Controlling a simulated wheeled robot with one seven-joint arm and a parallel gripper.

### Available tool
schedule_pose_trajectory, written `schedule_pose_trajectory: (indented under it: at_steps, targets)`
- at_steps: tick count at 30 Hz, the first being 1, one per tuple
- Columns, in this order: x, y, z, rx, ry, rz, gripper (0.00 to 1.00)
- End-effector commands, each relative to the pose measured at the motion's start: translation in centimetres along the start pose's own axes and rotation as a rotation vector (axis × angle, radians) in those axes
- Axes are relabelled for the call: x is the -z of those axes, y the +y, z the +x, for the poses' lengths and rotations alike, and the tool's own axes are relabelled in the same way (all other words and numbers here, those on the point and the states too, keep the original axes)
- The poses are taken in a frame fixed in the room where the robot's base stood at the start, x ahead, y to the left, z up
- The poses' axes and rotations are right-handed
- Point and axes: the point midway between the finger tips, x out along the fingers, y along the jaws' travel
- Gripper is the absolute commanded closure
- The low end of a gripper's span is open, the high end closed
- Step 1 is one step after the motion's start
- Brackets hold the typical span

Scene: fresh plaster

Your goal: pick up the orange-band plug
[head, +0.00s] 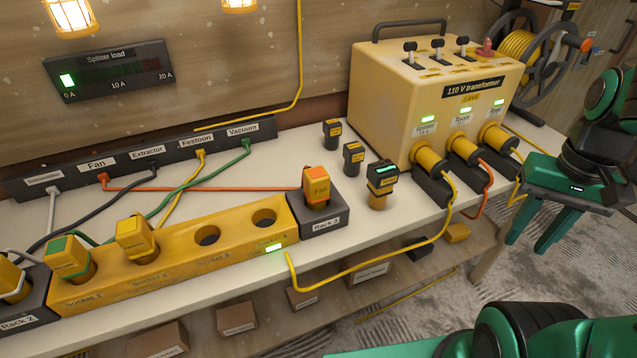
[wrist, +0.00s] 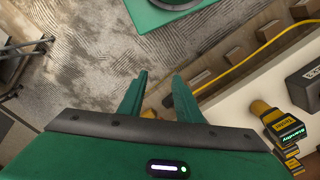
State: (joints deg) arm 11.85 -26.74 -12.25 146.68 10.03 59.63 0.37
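The orange-band plug (head: 317,184) is a yellow plug with an orange top labelled Fan. It stands upright in the dark Rack 3 block (head: 318,220), at the right end of the yellow socket strip (head: 180,262). An orange cord (head: 220,188) runs from the wall-side strip to it. My gripper (head: 528,246) is at the right in the head view, past the table's right end and well away from the plug. Its two green fingers are apart with nothing between them, as the wrist view (wrist: 160,78) also shows. The plug is not visible in the wrist view.
A yellow transformer (head: 430,95) with several plugged cords stands at the back right. A black-and-yellow tester (head: 380,185) and two small dark plugs (head: 352,155) stand between it and Rack 3. Green-band (head: 68,257) and yellow plugs (head: 137,236) sit in the strip; two sockets are empty.

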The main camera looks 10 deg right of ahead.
Motion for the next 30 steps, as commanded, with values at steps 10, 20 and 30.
schedule_pose_trajectory:
  at_steps: [10,20,30]
  targets:
    - [1.2,-1.3,-2.2,-0.005,0.018,-0.191,0.44]
    - [5.8,-21.7,-10.1,-0.045,0.020,-1.395,0.44]
    - [-0.9,-38.3,-14.0,-0.029,0.011,-2.306,0.44]
